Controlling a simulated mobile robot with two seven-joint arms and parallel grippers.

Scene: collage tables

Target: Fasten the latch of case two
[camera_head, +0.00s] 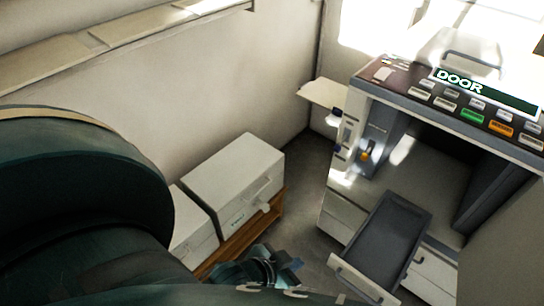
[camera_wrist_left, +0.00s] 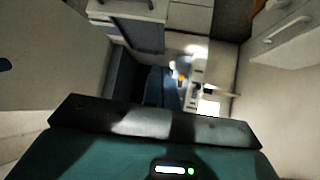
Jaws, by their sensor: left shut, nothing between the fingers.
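Two white cases stand side by side on a wooden stand (camera_head: 236,240) against the wall in the head view. The farther case (camera_head: 232,178) shows its front, with a small green label too small to read and a pale latch or handle (camera_head: 264,205) jutting out. The nearer case (camera_head: 190,232) is partly hidden by my arm. I cannot tell which is case two. My left gripper (camera_head: 290,266) is shut and empty, low in front of the stand, below and apart from the latch. My right gripper is out of view.
A large machine with a DOOR sign (camera_head: 472,86) and coloured buttons stands at right. Its grey drawer (camera_head: 384,243) is pulled out toward my left gripper. Bare floor (camera_head: 308,190) lies between stand and machine. The machine also fills the wrist view (camera_wrist_left: 140,30).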

